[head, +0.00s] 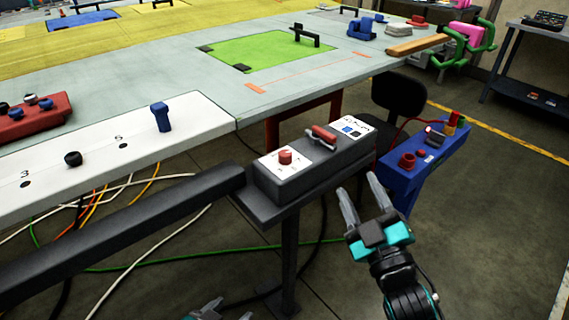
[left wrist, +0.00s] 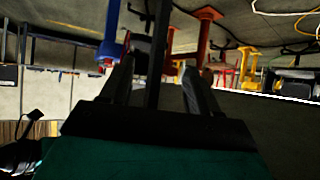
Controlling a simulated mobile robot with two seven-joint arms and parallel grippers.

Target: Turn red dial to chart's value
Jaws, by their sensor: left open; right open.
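The red dial (head: 285,157) sits on a white plate on top of a dark grey box (head: 275,188), at the centre of the head view. No readable chart value shows; a small white panel with a blue square (head: 350,129) is at the box's far end. My right gripper (head: 360,184) is open and empty, to the right of the box and apart from the dial. My left gripper (head: 224,310) barely shows at the bottom edge, below and left of the dial. In the left wrist view it is open and empty (left wrist: 157,75); the dial is not recognisable there.
A red lever (head: 323,136) stands on the box beyond the dial. A dark rail (head: 120,232) runs left from the box. A blue stand (head: 425,160) with red parts is at the right. The long table (head: 180,70) lies behind. Loose cables cross the floor.

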